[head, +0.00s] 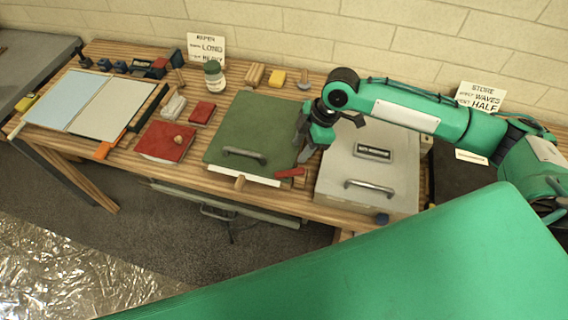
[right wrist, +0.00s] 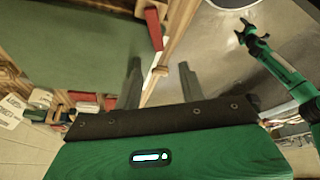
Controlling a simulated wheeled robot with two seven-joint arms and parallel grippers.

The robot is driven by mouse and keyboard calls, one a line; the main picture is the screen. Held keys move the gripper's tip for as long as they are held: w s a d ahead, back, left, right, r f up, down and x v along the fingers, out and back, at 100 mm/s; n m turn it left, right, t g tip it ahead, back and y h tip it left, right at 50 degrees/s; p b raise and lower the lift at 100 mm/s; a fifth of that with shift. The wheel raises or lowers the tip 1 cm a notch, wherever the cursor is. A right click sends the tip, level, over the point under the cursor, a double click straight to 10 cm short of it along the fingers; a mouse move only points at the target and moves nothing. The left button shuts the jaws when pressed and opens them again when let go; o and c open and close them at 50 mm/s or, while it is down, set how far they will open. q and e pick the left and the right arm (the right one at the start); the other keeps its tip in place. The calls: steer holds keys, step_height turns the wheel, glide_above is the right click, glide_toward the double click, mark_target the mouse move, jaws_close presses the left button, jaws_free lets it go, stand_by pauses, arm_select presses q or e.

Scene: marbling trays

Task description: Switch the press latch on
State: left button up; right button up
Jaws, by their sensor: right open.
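The press latch (head: 289,172) is a small red lever at the near right corner of the green press lid (head: 235,118). It lies tilted sideways, and I cannot tell if it is on or off. In the right wrist view the latch (right wrist: 153,28) shows beyond my fingertips. My right gripper (head: 302,150) is open and empty, just above and behind the latch, apart from it. Its fingers (right wrist: 160,80) stand apart in the wrist view. My left gripper (right wrist: 252,30) shows small at the upper right of that view; its jaws are too small to judge.
A grey box lid with a handle (head: 370,185) is close on the right. The green lid has its own handle (head: 245,154). A red book (head: 165,142), small blocks and a jar (head: 214,78) lie to the left. The wall is behind the table.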

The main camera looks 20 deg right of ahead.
mark_target(282, 173)
steer(key=p+x, duration=0.1)
steer(key=x, duration=0.3)
steer(key=shift+w+r, duration=0.1)
steer(key=shift+p+x, duration=0.35)
steer(key=shift+x, duration=0.7)
steer(key=p+x, duration=0.1)
steer(key=x, duration=0.3)
steer(key=shift+w+a+f, duration=0.1)
steer(key=shift+a+f, duration=0.05)
steer(key=shift+f, duration=0.1)
steer(key=shift+a+f, duration=0.1)
steer(key=shift+f, duration=0.3)
steer(key=c, duration=0.9)
arm_select(q)
step_height(282, 173, up, 3)
steer(key=shift+s+r, duration=0.15)
